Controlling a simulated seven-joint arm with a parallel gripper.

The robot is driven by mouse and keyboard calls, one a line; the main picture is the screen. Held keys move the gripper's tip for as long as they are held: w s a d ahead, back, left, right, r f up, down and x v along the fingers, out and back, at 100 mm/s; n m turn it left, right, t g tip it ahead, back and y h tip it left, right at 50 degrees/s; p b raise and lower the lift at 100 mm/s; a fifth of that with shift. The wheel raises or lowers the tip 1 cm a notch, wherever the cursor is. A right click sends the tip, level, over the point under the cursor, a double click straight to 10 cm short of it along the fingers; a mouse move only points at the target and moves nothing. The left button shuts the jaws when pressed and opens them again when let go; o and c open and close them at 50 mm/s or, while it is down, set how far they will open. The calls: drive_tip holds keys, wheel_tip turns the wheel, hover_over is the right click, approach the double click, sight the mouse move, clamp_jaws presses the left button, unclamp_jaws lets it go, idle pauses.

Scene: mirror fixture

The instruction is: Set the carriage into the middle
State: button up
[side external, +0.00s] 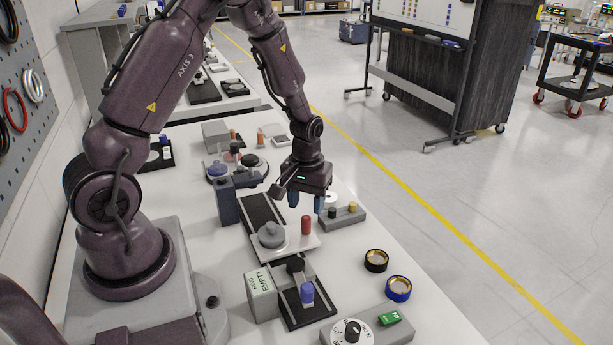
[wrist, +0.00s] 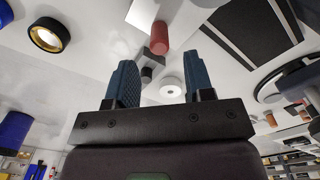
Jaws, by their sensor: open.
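A pale plate (side external: 300,243) bearing a grey round knob (side external: 271,235) and a red upright post (side external: 306,225) lies at the near end of a dark flat strip (side external: 262,212); it looks like the carriage on its track, though I cannot be sure. My gripper (side external: 306,202) is open and empty, pointing down above the bench beyond the red post. In the wrist view, the open fingers (wrist: 165,50) have nothing between them, and the red post (wrist: 160,37) shows past them. Dark strips (wrist: 250,30) show at upper right there. The carriage's underside is hidden.
A grey block (side external: 342,217) with black and yellow pegs stands right of my gripper. A dark upright block (side external: 227,201) stands left.

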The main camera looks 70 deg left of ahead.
wheel_tip(320, 180, up, 8)
drive_tip(key=shift+s+r, duration=0.1)
idle(0.4)
drive_tip(key=s+d+r+m+t, duration=0.2)
drive_tip(key=s+d+r+m, duration=0.2)
drive_tip(key=r, duration=0.5)
drive_tip(key=s+d+r+m+t, duration=0.3)
drive_tip(key=s+d+r+m, duration=0.2)
drive_tip(key=s+d+r, duration=0.3)
drive_tip(key=shift+s+d+r+t, duration=0.3)
drive_tip(key=shift+s+d+r, duration=0.05)
drive_tip(key=shift+s+r, duration=0.35)
idle(0.7)
